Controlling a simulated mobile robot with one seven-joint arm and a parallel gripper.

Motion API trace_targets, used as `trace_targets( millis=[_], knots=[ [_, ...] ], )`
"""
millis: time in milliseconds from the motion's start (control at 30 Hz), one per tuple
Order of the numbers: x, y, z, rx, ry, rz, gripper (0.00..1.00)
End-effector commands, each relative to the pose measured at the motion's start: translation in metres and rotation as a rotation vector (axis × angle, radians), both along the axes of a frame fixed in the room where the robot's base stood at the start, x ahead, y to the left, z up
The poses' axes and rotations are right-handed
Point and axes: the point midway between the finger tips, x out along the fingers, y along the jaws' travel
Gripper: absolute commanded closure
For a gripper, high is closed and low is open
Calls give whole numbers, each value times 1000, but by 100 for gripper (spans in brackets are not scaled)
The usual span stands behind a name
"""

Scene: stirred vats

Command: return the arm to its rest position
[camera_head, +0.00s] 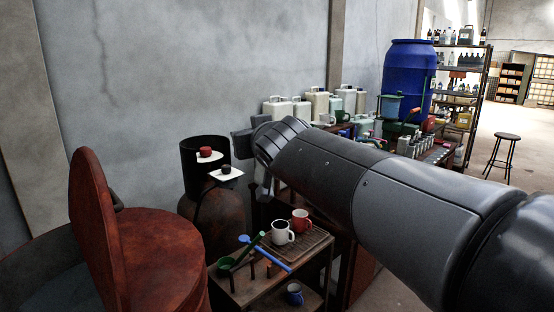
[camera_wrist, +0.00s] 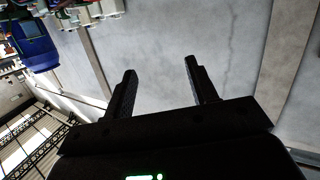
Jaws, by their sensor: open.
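My arm (camera_head: 385,185) reaches from the lower right to the middle of the head view, raised in front of the cluttered bench. My gripper (camera_head: 250,155) is at its far end, near the grey wall and partly hidden by the wrist. In the wrist view my gripper (camera_wrist: 160,67) has its two dark fingers well apart, with nothing between them. Only bare wall shows behind the fingers there.
A rusty vat (camera_head: 160,265) with a raised lid stands at left. A cart below holds a white mug (camera_head: 282,232), a red mug (camera_head: 301,220) and ladles. A blue barrel (camera_head: 408,72), jugs and bottle shelves stand behind. A stool (camera_head: 502,155) stands on open floor at right.

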Motion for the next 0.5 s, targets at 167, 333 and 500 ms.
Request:
trace_targets(
  millis=[167, 333, 500],
  knots=[
    [-61, -101, -71, -70, 237, -211, 47],
    [-141, -165, -148, -105, 502, -329, 47],
    [-218, -192, -214, -99, 736, -358, 47]
  ],
)
